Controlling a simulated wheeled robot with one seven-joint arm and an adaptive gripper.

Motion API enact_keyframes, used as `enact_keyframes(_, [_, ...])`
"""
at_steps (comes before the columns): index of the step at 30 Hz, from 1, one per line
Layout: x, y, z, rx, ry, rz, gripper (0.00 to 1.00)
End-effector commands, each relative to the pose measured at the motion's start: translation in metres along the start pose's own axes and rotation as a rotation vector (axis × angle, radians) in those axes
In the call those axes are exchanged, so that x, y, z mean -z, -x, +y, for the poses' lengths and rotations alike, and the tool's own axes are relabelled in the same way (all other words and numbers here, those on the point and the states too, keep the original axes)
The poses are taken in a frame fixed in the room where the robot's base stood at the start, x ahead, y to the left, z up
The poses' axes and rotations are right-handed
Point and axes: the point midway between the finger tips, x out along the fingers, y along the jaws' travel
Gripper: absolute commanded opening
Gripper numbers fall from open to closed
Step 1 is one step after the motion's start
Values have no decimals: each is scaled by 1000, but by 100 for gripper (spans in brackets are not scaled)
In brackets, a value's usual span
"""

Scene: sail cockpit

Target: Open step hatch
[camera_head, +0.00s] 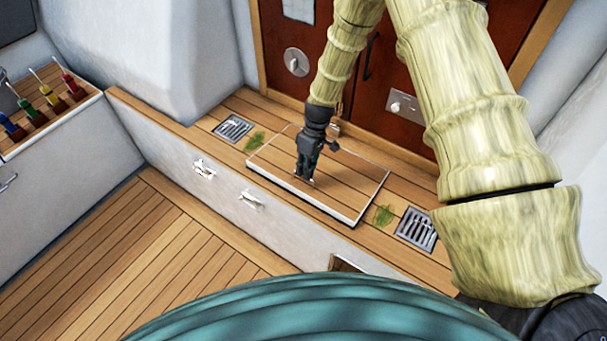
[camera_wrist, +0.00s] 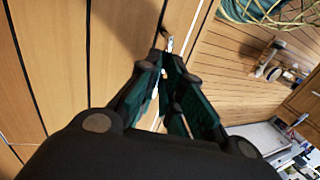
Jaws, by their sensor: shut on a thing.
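The step hatch (camera_head: 345,180) is a planked wooden panel with white edges, set in the wooden step. Its white front and right edges show, and it looks slightly raised above the step; I cannot tell how far. My gripper (camera_head: 305,180) points down at the hatch's front part, near its front edge. In the wrist view my gripper (camera_wrist: 168,62) has its fingers close together at a small metal piece (camera_wrist: 170,44), likely the hatch's pull. The fingers hide most of it. Wooden planks (camera_wrist: 60,60), which look like the hatch, fill the left of that view.
Metal grates (camera_head: 233,128) (camera_head: 416,228) and green leafy bits (camera_head: 384,215) lie on the step beside the hatch. Dark red doors (camera_head: 385,90) stand behind it. White latches (camera_head: 250,200) are on the step's front face. The wooden floor (camera_head: 150,250) in front is clear; rope (camera_wrist: 262,10) shows in the wrist view.

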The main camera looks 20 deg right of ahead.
Motion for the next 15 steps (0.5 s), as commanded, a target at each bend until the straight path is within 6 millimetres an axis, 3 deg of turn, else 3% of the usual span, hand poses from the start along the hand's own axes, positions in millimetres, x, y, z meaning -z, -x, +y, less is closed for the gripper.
enact_keyframes(7, [0,37,7,136,-3,5,0])
enact_keyframes(15, [0,83,23,125,-3,5,0])
